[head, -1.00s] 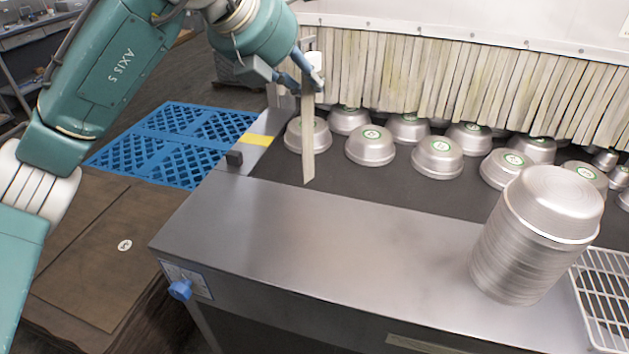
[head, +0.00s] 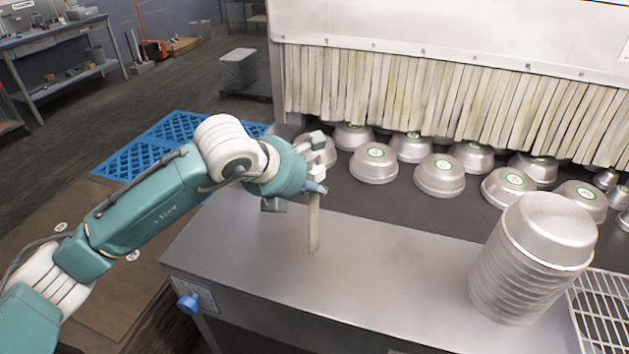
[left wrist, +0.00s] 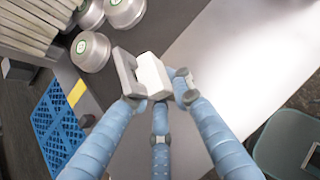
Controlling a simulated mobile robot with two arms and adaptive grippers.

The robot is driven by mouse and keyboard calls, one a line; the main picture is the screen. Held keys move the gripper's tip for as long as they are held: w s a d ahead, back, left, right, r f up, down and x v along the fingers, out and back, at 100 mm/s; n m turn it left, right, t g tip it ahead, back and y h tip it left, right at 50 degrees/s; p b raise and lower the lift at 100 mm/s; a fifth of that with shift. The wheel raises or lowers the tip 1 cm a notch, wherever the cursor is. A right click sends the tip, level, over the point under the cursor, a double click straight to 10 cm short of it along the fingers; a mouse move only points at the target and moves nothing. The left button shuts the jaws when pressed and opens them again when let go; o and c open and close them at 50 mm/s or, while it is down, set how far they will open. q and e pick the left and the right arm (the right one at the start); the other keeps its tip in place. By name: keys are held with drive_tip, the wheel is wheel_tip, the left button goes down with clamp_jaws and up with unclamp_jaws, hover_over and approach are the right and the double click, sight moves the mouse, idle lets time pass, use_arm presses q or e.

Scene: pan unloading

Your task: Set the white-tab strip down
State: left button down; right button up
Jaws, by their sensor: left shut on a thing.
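The white-tab strip (head: 314,226) is a narrow pale beige strip hanging down from my left gripper (head: 317,186) in the head view. Its lower end is over the bare steel table top (head: 250,250); I cannot tell whether it touches the metal. In the left wrist view the white tab (left wrist: 153,75) sits between the blue fingers of my left gripper (left wrist: 158,98), which is shut on it. The rest of the strip is hidden in that view. My right gripper is not in view.
Several upturned metal pans (head: 440,175) sit on the dark belt behind the steel ledge, before a strip curtain (head: 430,95). A tall pan stack (head: 530,260) and a white wire rack (head: 603,305) stand at the right. The middle of the ledge is clear.

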use_arm(q)
drive_tip(key=shift+f+b, duration=0.15)
drive_tip(key=shift+b, duration=0.2)
drive_tip(key=c, duration=1.6)
unclamp_jaws()
drive_tip(key=shift+o, duration=0.2)
